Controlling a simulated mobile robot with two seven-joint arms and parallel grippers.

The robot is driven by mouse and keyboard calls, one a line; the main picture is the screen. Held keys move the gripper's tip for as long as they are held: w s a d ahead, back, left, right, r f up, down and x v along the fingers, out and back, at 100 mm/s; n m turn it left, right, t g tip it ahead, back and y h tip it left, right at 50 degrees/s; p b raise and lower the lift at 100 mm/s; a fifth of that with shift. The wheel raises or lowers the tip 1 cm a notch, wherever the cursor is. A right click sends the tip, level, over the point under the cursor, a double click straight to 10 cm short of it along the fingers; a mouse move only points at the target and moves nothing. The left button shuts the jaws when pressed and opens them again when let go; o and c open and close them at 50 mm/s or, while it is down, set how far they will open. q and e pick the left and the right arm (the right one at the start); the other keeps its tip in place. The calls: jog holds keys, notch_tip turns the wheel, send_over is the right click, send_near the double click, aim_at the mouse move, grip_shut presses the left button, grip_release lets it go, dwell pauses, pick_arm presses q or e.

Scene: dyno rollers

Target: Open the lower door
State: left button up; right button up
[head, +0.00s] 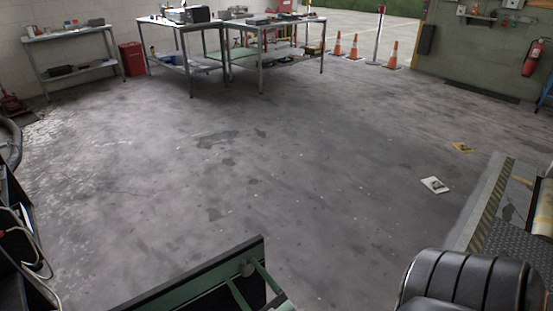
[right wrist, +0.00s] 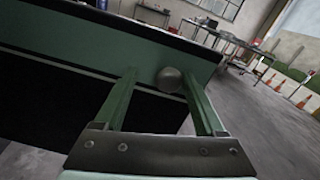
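A green cabinet front (right wrist: 60,60) with a black top edge fills the left of the right wrist view. A dark band runs below its green strip. A round grey knob (right wrist: 170,80) sits on the green strip. The cabinet also shows at the bottom of the head view (head: 195,287), with the knob (head: 248,268) near its right end. My right gripper (right wrist: 160,75) has two green fingers, spread apart with the knob between their tips. A gap shows on the knob's left; I cannot tell whether the right finger touches it. The door's lower part is hidden. My left gripper is out of view.
Open concrete floor (head: 220,180) lies beyond the cabinet. Metal workbenches (head: 258,64) stand at the back, with orange cones (head: 391,55) near the doorway. A striped platform edge (head: 487,205) is at the right. Dark objects with metal handles (head: 28,228) are close at the left.

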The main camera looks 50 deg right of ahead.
jog(key=s+a, duration=0.2)
jog(key=s, duration=1)
jog(key=shift+s+a, duration=0.15)
jog(key=shift+s, duration=0.1)
dwell(0.6)
dwell(0.4)
jog(key=shift+c, duration=0.3)
